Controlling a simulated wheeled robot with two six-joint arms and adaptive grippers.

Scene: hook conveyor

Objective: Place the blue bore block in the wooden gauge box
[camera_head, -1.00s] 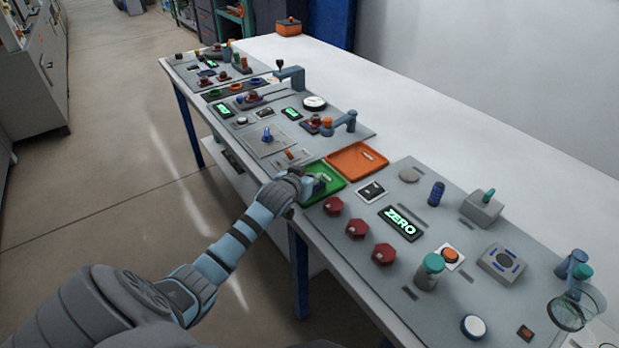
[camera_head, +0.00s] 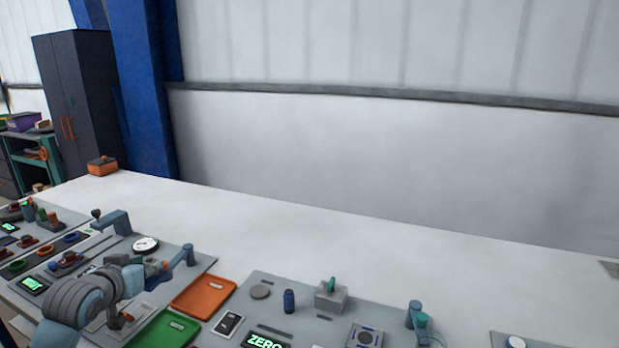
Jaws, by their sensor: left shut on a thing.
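My left gripper (camera_head: 130,270) is at the lower left in the head view, above the panel just left of the orange tray. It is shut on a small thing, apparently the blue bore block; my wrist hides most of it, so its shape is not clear. The green tray (camera_head: 165,333) at the bottom edge looks empty apart from its pale label. I cannot make out a wooden gauge box for certain; an orange-brown box (camera_head: 102,166) stands at the far back left of the table. My right gripper is not in view.
An orange tray (camera_head: 204,297) lies beside the green one. A blue clamp fixture (camera_head: 181,257) and a dial (camera_head: 145,244) stand close to my gripper. A dark blue cylinder (camera_head: 289,301) and grey switch box (camera_head: 331,297) are to the right.

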